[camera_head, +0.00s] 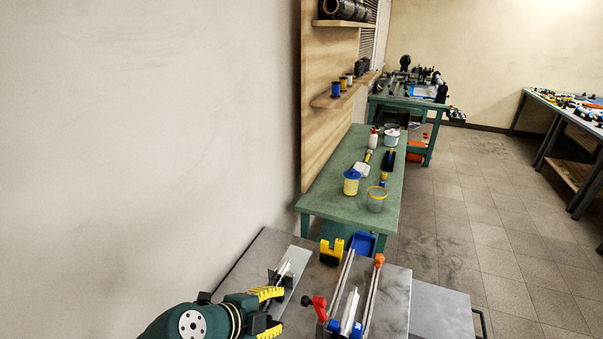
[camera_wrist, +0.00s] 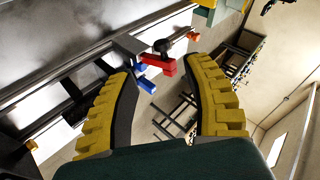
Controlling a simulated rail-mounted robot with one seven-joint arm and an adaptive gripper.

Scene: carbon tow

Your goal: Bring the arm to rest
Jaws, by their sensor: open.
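My gripper (camera_head: 276,312) is at the bottom of the head view, over the left part of the grey-topped bench. Its two yellow ridged fingers are apart. In the wrist view the gripper (camera_wrist: 163,72) is open, and I see nothing held between the fingers. Past the fingertips, a red block (camera_wrist: 158,65) with a dark knob shows beside a metal rail. The rest of my arm is mostly out of view.
A green table (camera_head: 335,205) with cups stands behind. A wall is at left; open floor is at right.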

